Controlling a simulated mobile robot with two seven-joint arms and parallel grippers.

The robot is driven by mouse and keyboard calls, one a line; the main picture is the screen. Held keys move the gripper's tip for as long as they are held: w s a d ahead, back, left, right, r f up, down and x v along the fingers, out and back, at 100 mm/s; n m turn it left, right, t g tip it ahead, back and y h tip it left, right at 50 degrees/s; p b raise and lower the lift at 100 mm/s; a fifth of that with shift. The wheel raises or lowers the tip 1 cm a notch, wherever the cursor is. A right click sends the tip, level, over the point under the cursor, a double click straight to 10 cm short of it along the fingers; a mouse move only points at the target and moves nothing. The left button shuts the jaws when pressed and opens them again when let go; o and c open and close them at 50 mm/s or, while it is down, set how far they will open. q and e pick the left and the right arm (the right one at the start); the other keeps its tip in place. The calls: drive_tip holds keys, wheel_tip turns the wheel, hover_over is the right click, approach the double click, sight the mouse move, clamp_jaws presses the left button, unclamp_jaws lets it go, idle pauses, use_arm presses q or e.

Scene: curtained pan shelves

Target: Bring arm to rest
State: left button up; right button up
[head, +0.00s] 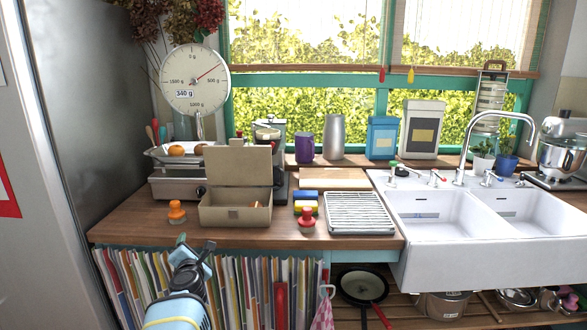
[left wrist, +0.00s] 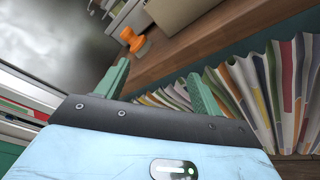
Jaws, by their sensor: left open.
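My left arm comes up from the bottom left of the head view, light blue and black. Its gripper (head: 194,247) is in front of the striped curtain (head: 250,290), just below the wooden counter's front edge. In the left wrist view the two green fingers of my left gripper (left wrist: 162,88) stand apart with nothing between them. The curtain (left wrist: 275,85) and the counter edge (left wrist: 185,55) lie beyond the fingers. My right arm and gripper are not in view.
On the counter (head: 140,220) stand an open beige box (head: 235,212), an orange-topped stamp-like object (head: 177,212), a red-topped one (head: 307,220) and a dish rack (head: 359,212). A scale (head: 195,80) stands behind. Pans (head: 362,285) sit on the open shelf. A grey fridge (head: 85,100) bounds the left.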

use_arm(q)
drive_tip(key=s+a+f+m+g+h, duration=0.2)
drive_tip(key=s+f+m+h, duration=0.1)
drive_tip(key=s+f+m, duration=1.75)
drive_tip(key=s+d+f+m+g+h, duration=0.1)
drive_tip(key=s+d+f+m, duration=0.1)
drive_tip(key=s, duration=1)
drive_tip(key=s+d+f+m+g+h, duration=0.1)
drive_tip(key=s+d+m, duration=0.3)
drive_tip(key=s, duration=0.9)
drive_tip(key=s+d+f+m+g+h, duration=0.1)
drive_tip(key=s+d+f+m+g, duration=0.2)
drive_tip(key=s, duration=0.9)
drive_tip(key=shift+s+d+f+m+h, duration=0.2)
drive_tip(key=shift+d+m+h, duration=0.15)
drive_tip(key=shift+d, duration=0.3)
